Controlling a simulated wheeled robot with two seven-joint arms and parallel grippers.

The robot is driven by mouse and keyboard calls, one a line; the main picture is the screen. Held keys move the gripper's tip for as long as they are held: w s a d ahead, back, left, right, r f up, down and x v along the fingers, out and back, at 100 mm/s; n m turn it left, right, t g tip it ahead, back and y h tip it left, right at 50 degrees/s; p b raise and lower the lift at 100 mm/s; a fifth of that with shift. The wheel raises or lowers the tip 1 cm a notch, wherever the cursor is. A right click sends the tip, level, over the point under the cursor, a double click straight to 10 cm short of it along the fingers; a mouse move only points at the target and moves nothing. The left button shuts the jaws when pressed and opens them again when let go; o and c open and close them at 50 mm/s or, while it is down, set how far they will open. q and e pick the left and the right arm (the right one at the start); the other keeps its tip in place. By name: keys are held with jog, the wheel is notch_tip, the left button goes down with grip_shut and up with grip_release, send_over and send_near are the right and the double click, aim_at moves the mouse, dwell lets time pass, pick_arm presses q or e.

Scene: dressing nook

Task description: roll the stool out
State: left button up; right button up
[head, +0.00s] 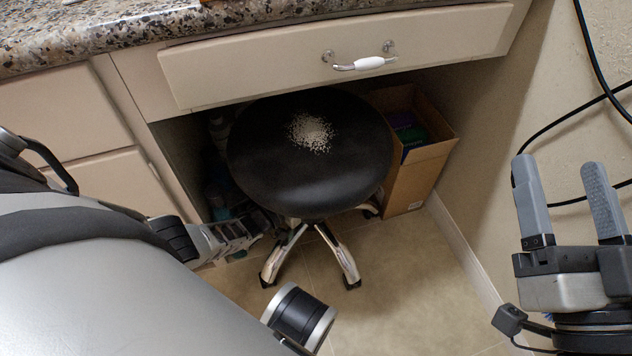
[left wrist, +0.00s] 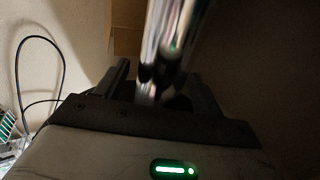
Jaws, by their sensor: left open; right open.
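The stool (head: 300,170) has a round black seat and a chrome base with casters. It stands in the knee space under the drawer, with white speckles in a patch on its seat. My left gripper (head: 255,232) is low beside the stool's base, partly hidden by my own arm. In the left wrist view a chrome bar of the stool (left wrist: 170,50) stands between my left gripper's open fingers (left wrist: 162,85); contact cannot be told. My right gripper (head: 559,170) is open and empty at the right, away from the stool.
A cardboard box (head: 417,165) stands right of the stool, near the wall. The closed drawer (head: 270,66) and granite counter (head: 130,30) overhang the seat. Black cables (head: 555,120) hang by the right wall. Tiled floor (head: 420,275) in front is clear.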

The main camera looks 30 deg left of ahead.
pick_arm(q)
jog(key=shift+x, duration=1.2)
pick_arm(e)
jog(key=shift+r+n+t+y, duration=0.4)
jog(key=shift+r+n+y, duration=0.1)
jog(key=shift+r+n, duration=0.25)
pick_arm(q)
jog(key=c, duration=1.3)
jog(key=shift+d, duration=0.1)
jog(key=shift+c, duration=0.4)
pick_arm(e)
jog(key=shift+s, duration=0.1)
